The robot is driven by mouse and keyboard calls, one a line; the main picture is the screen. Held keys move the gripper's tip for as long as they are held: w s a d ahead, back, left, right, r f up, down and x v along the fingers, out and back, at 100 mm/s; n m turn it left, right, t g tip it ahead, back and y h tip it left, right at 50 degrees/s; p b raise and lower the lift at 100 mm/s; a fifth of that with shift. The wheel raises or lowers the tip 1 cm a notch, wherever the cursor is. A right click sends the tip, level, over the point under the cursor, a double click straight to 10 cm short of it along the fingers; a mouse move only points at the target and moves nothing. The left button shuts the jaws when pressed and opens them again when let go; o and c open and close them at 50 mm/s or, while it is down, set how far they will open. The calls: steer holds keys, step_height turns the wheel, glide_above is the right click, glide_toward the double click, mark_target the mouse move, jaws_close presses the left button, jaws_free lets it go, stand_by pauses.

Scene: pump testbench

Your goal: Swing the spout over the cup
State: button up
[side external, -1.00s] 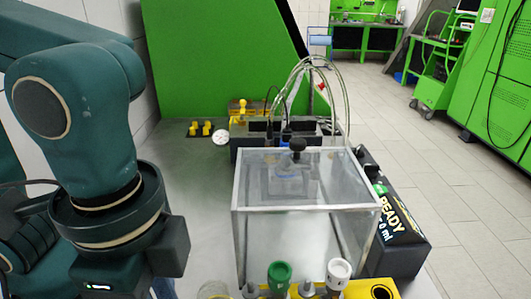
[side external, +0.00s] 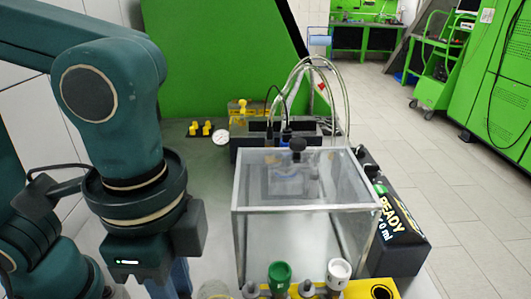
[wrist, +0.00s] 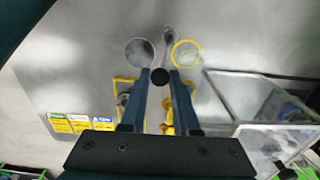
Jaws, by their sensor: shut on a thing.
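In the wrist view my gripper (wrist: 160,74) is shut on a round black knob (wrist: 160,76) between its fingertips. A thin metallic spout (wrist: 168,40) runs up the picture from near the knob, its far end between two round shapes. To its left is a round, grey-rimmed cup-like shape (wrist: 126,53). To its right is a yellow ring (wrist: 174,53); I cannot tell whether it is a cup rim or a marking. In the side view the fingers (side external: 180,278) show only partly below my wrist, and the knob and spout are hidden. A glass rim (side external: 215,289) is cut off at the bottom edge.
Green and white capped parts (side external: 279,274) stand in front. Coloured labels (wrist: 80,123) lie at left.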

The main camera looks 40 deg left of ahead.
steer(key=shift+w+a, duration=0.15)
steer(key=shift+w, duration=0.1)
steer(key=shift+w+a, duration=0.35)
steer(key=shift+w, duration=0.05)
steer(key=shift+a, duration=0.1)
stand_by(0.3)
steer(key=shift+w+a, duration=0.35)
steer(key=shift+a, duration=0.1)
